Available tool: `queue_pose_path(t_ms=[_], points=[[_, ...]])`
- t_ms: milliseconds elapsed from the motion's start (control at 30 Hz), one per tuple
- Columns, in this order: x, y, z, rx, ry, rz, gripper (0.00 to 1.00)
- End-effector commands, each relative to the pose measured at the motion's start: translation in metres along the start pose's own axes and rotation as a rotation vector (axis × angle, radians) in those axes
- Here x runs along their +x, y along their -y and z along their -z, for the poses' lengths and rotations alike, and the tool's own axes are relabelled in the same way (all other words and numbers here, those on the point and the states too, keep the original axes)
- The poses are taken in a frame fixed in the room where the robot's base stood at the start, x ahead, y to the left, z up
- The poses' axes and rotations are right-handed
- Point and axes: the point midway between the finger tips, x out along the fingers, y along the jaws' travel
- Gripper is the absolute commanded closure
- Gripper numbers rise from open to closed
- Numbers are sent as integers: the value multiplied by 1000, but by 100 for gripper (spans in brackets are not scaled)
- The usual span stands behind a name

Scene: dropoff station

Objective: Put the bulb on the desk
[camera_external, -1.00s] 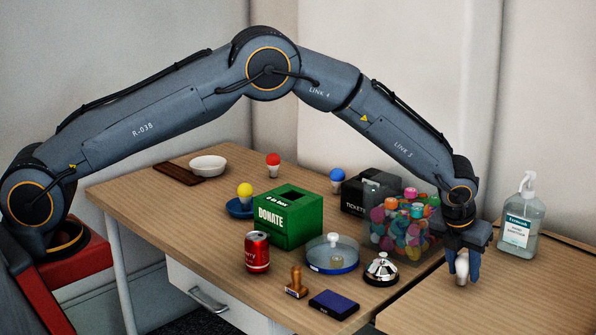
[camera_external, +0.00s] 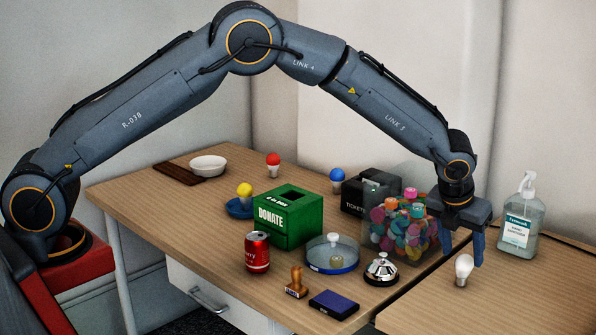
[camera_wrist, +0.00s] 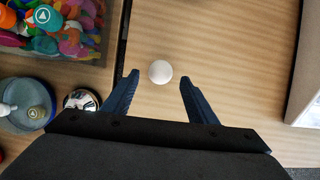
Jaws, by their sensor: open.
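A white bulb (camera_external: 463,270) stands upright on the wooden desk (camera_external: 520,290) at the right, near the seam with the longer wooden table. My gripper (camera_external: 462,250) is open and empty, pointing down just above the bulb. In the wrist view the bulb (camera_wrist: 160,72) shows from above as a round white top, lying between my two spread fingertips (camera_wrist: 160,82), with clear space on both sides.
A sanitizer bottle (camera_external: 521,220) stands behind to the right. Left of the seam are a clear box of colourful items (camera_external: 400,235), a bell (camera_external: 382,270), a round blue-based dish (camera_external: 332,255) and a green donation box (camera_external: 288,218). The right desk is otherwise mostly clear.

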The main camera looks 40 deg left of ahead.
Motion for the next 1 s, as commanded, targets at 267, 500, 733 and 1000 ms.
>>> queue_pose_path(t_ms=[267,500,733,1000], points=[[-47,1,0,2,2,2,47],[-61,0,0,1,0,0,47],[-69,-52,4,-245,-32,-23,47],[-103,-216,62,-1158,-110,-141,47]])
